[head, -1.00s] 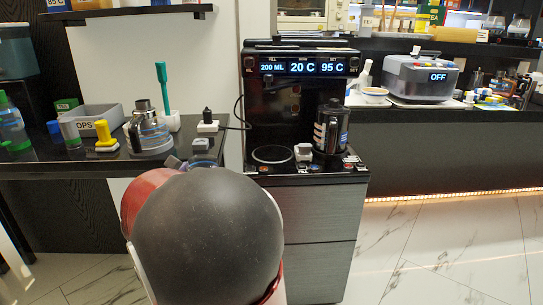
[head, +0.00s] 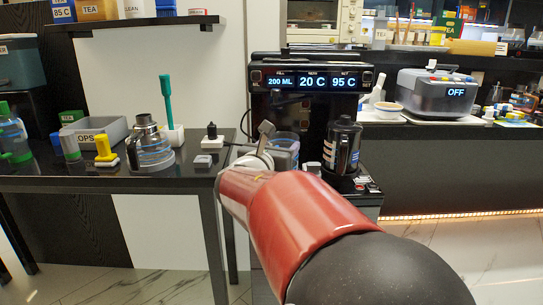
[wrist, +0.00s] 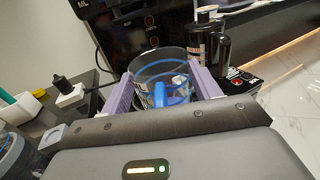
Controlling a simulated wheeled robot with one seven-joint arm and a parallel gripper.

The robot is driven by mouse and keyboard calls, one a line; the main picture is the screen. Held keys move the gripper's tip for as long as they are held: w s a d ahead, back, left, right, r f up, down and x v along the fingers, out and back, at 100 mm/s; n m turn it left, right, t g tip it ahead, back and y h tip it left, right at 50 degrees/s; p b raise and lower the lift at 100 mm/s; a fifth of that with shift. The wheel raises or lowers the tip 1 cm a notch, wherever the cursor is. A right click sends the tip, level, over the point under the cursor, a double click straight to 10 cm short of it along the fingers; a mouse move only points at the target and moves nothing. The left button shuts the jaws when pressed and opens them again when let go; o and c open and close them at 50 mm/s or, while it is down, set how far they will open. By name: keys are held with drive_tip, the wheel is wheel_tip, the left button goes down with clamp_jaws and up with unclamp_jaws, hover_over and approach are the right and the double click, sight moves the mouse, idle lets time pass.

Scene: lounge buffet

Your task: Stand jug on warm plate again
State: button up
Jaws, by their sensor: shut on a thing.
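The jug (wrist: 173,66) is a clear glass vessel with a blue line around it. In the wrist view it sits between the two purple fingers of my gripper (wrist: 160,92), which is shut on it. A blue part shows at the jug's near side. In the head view the jug (head: 287,139) is in front of the black dispenser, partly hidden by my gripper (head: 272,148). The warm plate is hidden behind the jug and my arm. I cannot tell whether the jug touches it.
A black flask (head: 343,148) with a handle stands close to the right of the jug on the dispenser (head: 300,101). On the left table are a glass kettle-like vessel (head: 149,148), a grey bin (head: 98,128), a yellow-topped item (head: 104,149) and a black plug (head: 211,131).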

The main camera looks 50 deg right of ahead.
drive_tip(key=w+d+p, duration=0.1)
drive_tip(key=w+d, duration=0.9)
drive_tip(key=d, duration=0.2)
drive_tip(key=f, duration=0.7)
drive_tip(key=shift+d, duration=0.4)
drive_tip(key=shift+b, duration=0.3)
drive_tip(key=shift+f, duration=0.2)
drive_tip(key=o, duration=1.3)
drive_tip(key=shift+r, duration=0.1)
